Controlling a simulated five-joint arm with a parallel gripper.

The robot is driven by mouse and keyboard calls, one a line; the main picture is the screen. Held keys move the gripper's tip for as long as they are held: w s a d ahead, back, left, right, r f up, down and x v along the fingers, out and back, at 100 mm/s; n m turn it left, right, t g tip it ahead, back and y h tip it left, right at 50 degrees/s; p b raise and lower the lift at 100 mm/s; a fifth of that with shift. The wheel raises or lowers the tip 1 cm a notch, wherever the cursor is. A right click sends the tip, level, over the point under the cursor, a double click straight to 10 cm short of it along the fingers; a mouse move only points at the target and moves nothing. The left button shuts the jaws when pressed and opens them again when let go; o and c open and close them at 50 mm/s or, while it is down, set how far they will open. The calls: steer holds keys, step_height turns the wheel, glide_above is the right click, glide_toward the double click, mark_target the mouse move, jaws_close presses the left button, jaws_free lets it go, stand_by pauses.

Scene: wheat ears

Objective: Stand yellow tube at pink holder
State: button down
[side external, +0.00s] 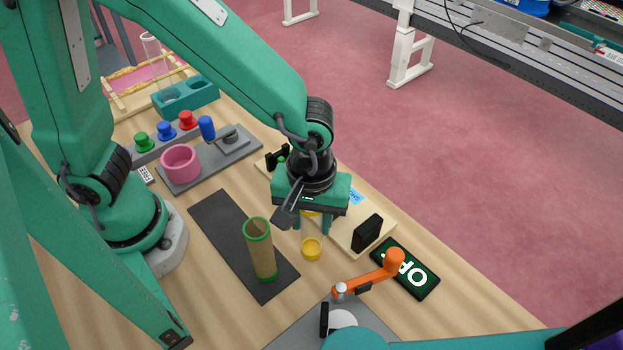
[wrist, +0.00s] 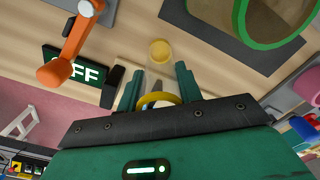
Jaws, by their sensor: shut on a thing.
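The yellow tube looks clear, with a yellow end cap (side external: 312,249) and a yellow band nearer my gripper. In the wrist view its yellow band (wrist: 158,98) lies between my fingers and its yellow cap (wrist: 160,50) lies beyond them. My gripper (side external: 311,222) points down and is shut on the tube; the fingers also show in the wrist view (wrist: 160,88). The tube looks roughly upright; whether its cap touches the table is unclear. The pink holder (side external: 180,163), a round open cup, stands on a grey plate at left, away from my gripper. Its edge shows in the wrist view (wrist: 303,86).
A brown tube with green rims (side external: 262,252) stands on a dark mat (side external: 218,222) between gripper and holder side. An orange crank (side external: 370,273) and a dark OFF panel (side external: 405,268) lie at front right. Coloured knobs (side external: 166,131) and a teal block (side external: 187,97) are behind the holder.

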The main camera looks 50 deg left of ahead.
steer(key=shift+f, duration=0.2)
steer(key=c, duration=0.9)
jaws_free()
steer(key=shift+c, duration=0.2)
step_height(320, 180, up, 12)
steer(key=shift+r, duration=0.15)
